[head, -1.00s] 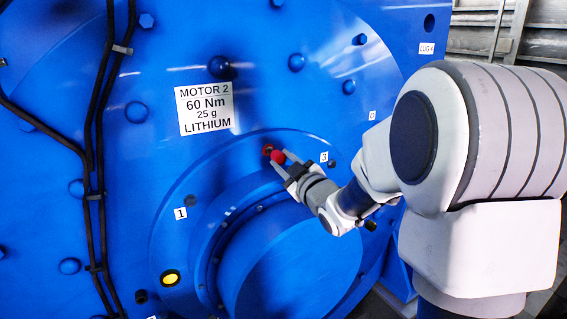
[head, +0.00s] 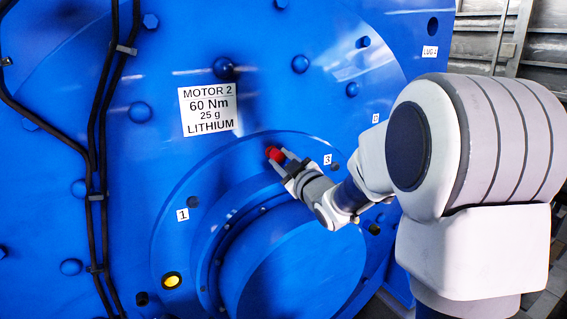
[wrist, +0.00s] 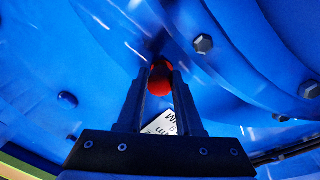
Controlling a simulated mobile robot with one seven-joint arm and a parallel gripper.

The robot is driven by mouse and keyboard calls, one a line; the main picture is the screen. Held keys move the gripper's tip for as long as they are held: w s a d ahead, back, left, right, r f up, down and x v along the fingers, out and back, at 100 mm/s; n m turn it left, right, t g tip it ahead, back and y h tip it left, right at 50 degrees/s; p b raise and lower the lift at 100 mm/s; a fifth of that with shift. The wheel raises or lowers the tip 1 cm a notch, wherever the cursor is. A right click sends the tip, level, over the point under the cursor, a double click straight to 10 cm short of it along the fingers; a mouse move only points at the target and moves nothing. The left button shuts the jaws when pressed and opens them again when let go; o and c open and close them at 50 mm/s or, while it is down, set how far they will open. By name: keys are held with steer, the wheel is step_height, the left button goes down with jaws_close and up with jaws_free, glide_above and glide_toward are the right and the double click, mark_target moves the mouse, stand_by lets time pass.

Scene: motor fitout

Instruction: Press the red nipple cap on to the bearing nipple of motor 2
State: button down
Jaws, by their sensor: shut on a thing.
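The red nipple cap (head: 275,155) is between the fingertips of my gripper (head: 281,160), in front of the upper rim of the round bearing housing on motor 2. In the wrist view the red cap (wrist: 160,84) sits between both fingers of my gripper (wrist: 160,92), which are shut on it. A second red part shows right behind the cap, against the housing. The bearing nipple is hidden behind the cap and fingertips; I cannot tell whether the cap is seated on it.
The motor 2 sign (head: 208,109) is above and left of my gripper. Labels 1 (head: 183,215) and 3 (head: 328,159) flank it on the housing. A yellow round fitting (head: 171,281) is lower left. Black cables (head: 96,150) run down the left. Bolt heads (wrist: 203,43) stand out near the fingers.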

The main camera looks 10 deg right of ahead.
steer(key=shift+w+a, duration=0.15)
steer(key=shift+w, duration=0.3)
steer(key=shift+c, duration=2.4)
jaws_free()
steer(key=b+v, duration=0.2)
steer(key=v, duration=1.5)
steer(key=shift+s, duration=0.2)
steer(key=shift+f, duration=0.1)
